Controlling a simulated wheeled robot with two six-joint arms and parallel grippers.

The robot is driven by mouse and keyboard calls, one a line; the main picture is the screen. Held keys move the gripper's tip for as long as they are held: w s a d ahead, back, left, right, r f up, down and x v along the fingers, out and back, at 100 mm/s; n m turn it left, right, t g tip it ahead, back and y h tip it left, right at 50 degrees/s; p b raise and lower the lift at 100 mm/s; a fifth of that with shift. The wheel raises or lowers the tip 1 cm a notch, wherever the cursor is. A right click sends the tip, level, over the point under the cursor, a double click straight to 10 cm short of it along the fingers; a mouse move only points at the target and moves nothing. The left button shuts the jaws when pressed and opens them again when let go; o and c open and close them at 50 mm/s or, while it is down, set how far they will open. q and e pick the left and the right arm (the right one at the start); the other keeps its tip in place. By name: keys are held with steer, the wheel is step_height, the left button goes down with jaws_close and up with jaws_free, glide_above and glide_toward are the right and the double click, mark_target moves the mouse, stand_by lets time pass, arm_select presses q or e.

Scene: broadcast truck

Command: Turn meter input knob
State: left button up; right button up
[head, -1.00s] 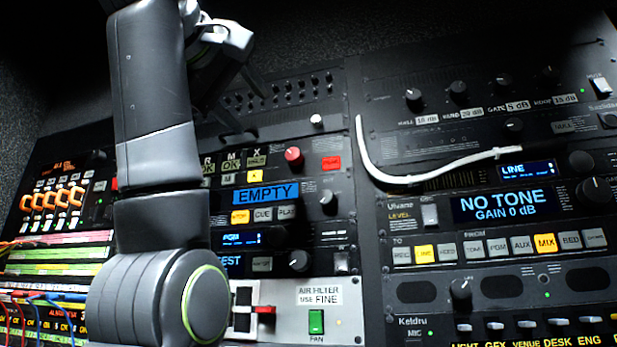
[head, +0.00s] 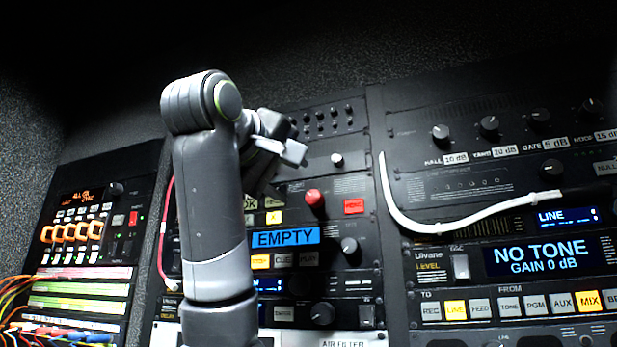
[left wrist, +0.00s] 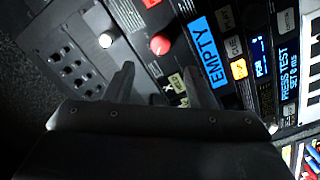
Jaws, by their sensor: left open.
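Several knobs show on the equipment rack, but no legible label marks one as the meter input knob. A red knob (head: 315,199) sits above the EMPTY display (head: 286,238); it also shows in the left wrist view (left wrist: 160,44). My left gripper (head: 278,168) is open and empty in front of the panel, left of the red knob. Its two fingers (left wrist: 160,86) show apart in the left wrist view. My right gripper is out of view.
A white cable (head: 440,227) hangs across the right rack, near the NO TONE display (head: 541,257). A red cable (head: 165,235) runs down left of my arm. Coloured patch cables (head: 20,310) are at lower left. Several gain knobs (head: 489,126) line the upper right.

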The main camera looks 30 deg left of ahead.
mark_target(312, 197)
arm_select(q)
steer(key=w+p, duration=0.1)
steer(key=w, duration=0.1)
steer(key=w+a+p, duration=0.1)
steer(key=w+p, duration=0.1)
steer(key=w, duration=0.1)
steer(key=w+p, duration=0.2)
steer(key=w, duration=0.1)
steer(key=shift+a, duration=0.3)
steer(key=shift+w, duration=0.4)
steer(key=shift+c, duration=0.9)
steer(key=c, duration=0.8)
